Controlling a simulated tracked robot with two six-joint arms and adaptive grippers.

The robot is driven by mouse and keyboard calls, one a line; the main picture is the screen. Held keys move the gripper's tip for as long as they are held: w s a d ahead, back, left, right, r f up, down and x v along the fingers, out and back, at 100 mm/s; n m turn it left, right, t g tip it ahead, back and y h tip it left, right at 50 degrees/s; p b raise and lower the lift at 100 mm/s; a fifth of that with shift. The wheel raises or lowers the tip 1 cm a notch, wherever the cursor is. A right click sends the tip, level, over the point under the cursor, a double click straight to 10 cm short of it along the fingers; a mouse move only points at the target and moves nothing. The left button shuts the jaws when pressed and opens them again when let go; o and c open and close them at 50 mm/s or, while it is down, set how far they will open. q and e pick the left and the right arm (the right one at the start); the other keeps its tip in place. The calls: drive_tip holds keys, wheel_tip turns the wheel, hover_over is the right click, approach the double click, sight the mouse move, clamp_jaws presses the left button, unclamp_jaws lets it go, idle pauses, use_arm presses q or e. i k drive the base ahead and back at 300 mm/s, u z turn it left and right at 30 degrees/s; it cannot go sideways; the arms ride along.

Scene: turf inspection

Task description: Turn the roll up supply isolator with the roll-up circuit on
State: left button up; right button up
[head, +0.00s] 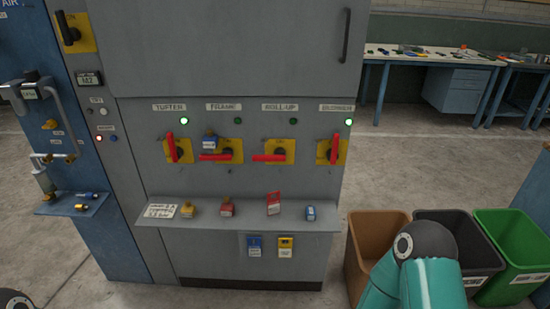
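The roll-up isolator has a yellow plate (289,146) and a red handle (270,157), third from the left in the row on the grey cabinet. Its handle lies horizontal, pointing left. The green lamp (293,121) above it, under the ROLL-UP label (280,107), looks dark. No lock or tag shows on this isolator. Neither gripper is in view. A teal link of my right arm shows at the lower right, and a dark joint shows at the lower left corner.
The outer isolators (172,150) (334,150) have upright handles and lit lamps. The second handle (215,157) is horizontal, with a blue padlock (210,141) beside it. A shelf (250,216) below carries padlocks and a red tag (273,203). Bins (372,228) stand right.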

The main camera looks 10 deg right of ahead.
sight(280, 154)
drive_tip(key=z, duration=0.05)
drive_tip(key=i, duration=0.85)
drive_tip(key=u, duration=0.1)
